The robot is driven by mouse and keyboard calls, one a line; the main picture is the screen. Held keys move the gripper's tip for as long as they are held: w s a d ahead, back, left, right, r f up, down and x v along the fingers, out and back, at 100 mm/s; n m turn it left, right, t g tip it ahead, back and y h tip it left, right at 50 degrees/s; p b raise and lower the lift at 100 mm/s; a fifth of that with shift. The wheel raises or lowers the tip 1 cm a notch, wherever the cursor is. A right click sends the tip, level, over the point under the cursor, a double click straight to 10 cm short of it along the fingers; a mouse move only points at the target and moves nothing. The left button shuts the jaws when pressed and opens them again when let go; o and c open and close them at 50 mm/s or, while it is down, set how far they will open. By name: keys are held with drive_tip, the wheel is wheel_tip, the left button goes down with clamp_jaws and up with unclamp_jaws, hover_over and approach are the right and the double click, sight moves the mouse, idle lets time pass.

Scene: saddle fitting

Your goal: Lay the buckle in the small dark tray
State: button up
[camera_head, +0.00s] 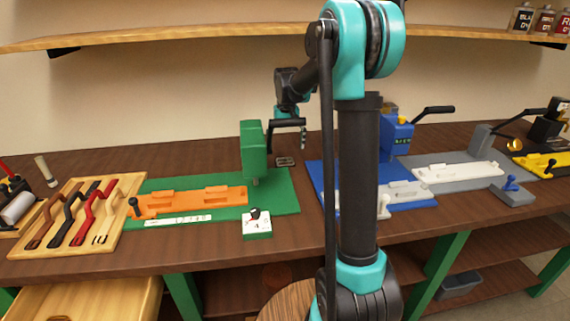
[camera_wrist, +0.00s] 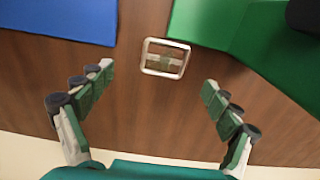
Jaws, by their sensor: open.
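The buckle is a small metal rectangular frame (camera_head: 285,161) lying flat on the brown bench between the green and blue mats. It also shows in the wrist view as a pale metal frame (camera_wrist: 164,60), near the top centre. My gripper (camera_head: 290,128) is above the bench near the buckle; in the wrist view my gripper (camera_wrist: 158,79) is open and empty. Its fingers stand wide apart to the left and right, with the buckle beyond the tips and apart from them. A small dark grey tray (camera_head: 460,287) is on the lower shelf at right.
The green mat (camera_head: 285,190) with a green press (camera_head: 254,150) is left of the buckle. The blue mat (camera_head: 318,180) with a blue machine (camera_head: 396,138) is right. A wooden tool tray (camera_head: 120,230) is far left. A wall shelf (camera_head: 200,38) runs above the bench.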

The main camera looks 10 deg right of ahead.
sight(285, 161)
drive_tip(key=f, duration=0.5)
drive_tip(key=shift+s+a, duration=0.25)
drive_tip(key=shift+a, duration=0.05)
drive_tip(key=c, duration=1.4)
